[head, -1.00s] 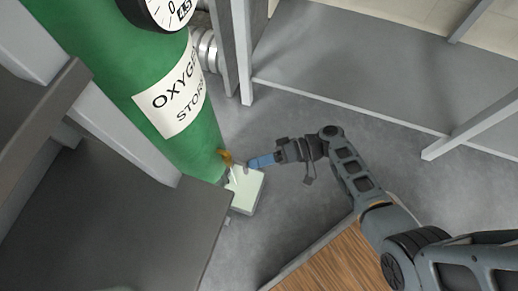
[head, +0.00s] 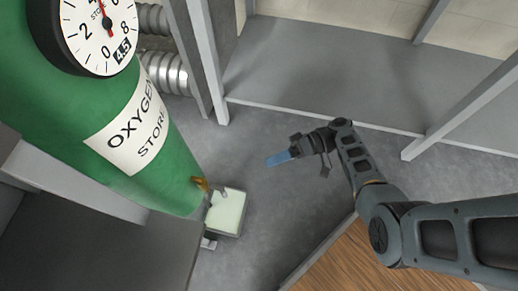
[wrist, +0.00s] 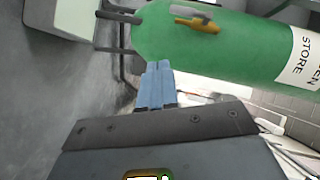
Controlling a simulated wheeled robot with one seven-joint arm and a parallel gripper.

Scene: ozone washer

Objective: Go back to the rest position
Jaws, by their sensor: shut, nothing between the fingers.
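My gripper (head: 278,159) has blue fingers that are shut with nothing between them. In the head view it hangs over the grey floor, to the right of the green oxygen storage tank (head: 165,190) and apart from it. The wrist view shows the shut blue fingers (wrist: 154,85) pointing toward the green tank (wrist: 240,50). A small orange-yellow valve handle (head: 201,184) sits low on the tank, and it also shows in the wrist view (wrist: 198,23).
A pale-topped box (head: 227,211) stands by the tank's lower end. A round gauge (head: 100,28) sits on the tank. Silver ribbed pipes (head: 163,73) and grey frame posts (head: 212,70) stand behind. A wooden surface (head: 345,262) lies below my arm. Grey floor between is clear.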

